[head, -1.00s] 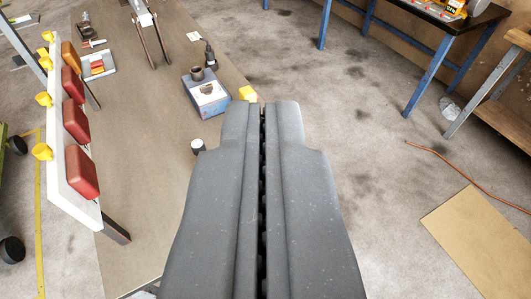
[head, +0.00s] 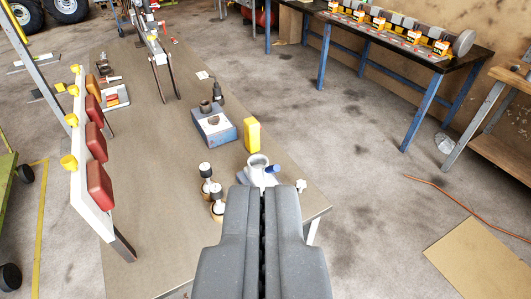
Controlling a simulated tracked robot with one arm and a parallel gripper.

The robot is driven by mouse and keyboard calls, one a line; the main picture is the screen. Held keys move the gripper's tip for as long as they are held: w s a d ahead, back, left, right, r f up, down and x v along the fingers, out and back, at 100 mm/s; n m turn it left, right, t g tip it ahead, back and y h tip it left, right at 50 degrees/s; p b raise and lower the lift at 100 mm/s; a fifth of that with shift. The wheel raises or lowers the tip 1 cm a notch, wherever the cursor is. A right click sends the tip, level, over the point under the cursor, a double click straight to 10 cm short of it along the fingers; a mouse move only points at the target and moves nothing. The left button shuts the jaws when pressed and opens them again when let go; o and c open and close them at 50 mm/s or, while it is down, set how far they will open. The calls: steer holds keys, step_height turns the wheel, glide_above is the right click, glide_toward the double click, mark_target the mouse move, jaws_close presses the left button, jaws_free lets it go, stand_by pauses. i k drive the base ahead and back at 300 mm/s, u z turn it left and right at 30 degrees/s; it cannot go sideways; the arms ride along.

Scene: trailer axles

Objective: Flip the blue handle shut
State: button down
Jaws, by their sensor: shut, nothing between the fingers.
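A small blue handle (head: 273,169) sits on a pale grey and white fitting (head: 257,172) near the right edge of the table. The fitting has a round open top, and the handle sticks out on its right side. My gripper (head: 262,190) is shut and empty, with its two grey fingers side by side. In the picture its tips lie just below the fitting and hide its lower part. I cannot tell whether the tips touch it.
A white board (head: 89,196) with red lamps stands at left. Bare tabletop (head: 150,190) lies between.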

mark_target(275, 168)
steer(key=u, duration=0.2)
steer(key=i, duration=1.3)
steer(key=z, duration=0.35)
